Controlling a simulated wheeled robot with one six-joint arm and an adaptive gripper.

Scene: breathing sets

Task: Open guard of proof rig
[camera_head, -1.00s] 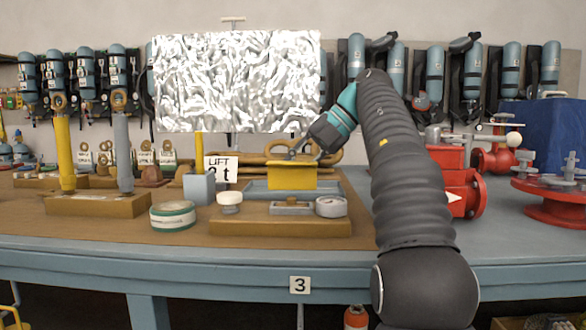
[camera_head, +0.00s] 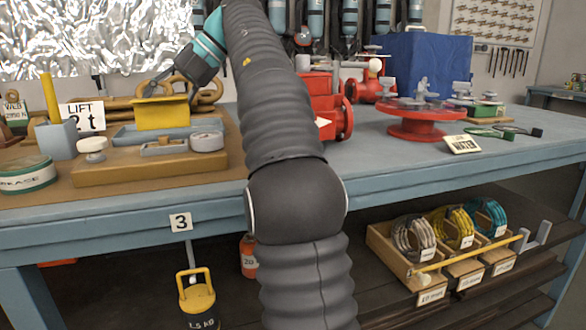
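A yellow box-like piece (camera_head: 163,113) sits on a blue-grey tray-like base (camera_head: 125,136) at the left of the bench.
A wooden block (camera_head: 150,170) with small parts lies in front. A grease tin (camera_head: 27,175) is at the left. A red valve (camera_head: 322,108) and red flange (camera_head: 418,118) stand right of my arm. A crinkled silver sheet (camera_head: 90,38) rises behind.

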